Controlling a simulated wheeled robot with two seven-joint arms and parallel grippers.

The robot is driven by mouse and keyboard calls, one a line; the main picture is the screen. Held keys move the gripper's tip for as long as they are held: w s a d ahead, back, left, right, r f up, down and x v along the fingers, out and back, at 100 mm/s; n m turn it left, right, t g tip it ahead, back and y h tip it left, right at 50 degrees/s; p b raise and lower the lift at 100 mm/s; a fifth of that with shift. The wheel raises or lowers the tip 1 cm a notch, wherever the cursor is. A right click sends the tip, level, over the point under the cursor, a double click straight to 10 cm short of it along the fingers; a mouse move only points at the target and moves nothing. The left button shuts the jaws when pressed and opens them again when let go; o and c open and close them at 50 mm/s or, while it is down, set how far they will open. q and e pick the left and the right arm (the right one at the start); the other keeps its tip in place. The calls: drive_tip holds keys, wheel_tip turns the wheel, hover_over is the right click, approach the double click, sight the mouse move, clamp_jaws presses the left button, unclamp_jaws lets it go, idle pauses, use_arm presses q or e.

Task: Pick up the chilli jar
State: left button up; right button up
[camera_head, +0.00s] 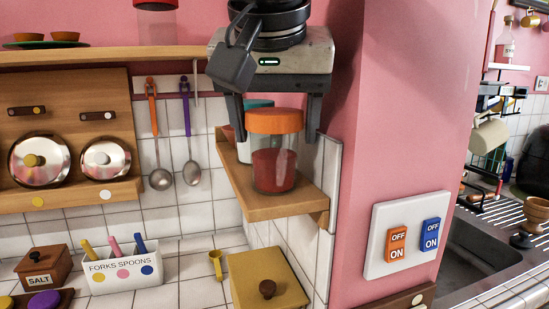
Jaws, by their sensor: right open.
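The chilli jar (273,165) is a clear jar with an orange lid and red contents. It stands upright on a small wooden corner shelf (270,206) in the head view. My right gripper (275,112) comes down from above with its two dark fingers apart, one on each side of the orange lid. Whether the fingers touch the lid cannot be told. A second jar with a teal lid (258,103) stands behind it, partly hidden by the gripper and the chilli jar. My left gripper is not in view.
A pink wall corner (390,120) with a switch plate (407,234) stands right of the shelf. Two ladles (192,173) hang at the left. Below are a wooden box (267,280) and a cutlery holder (123,270). A long shelf (100,55) runs upper left.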

drive_tip(key=shift+w+f, duration=0.15)
drive_tip(key=shift+f, duration=0.15)
drive_tip(key=c, duration=0.7)
drive_tip(key=shift+c, duration=0.2)
drive_tip(key=shift+r, duration=0.1)
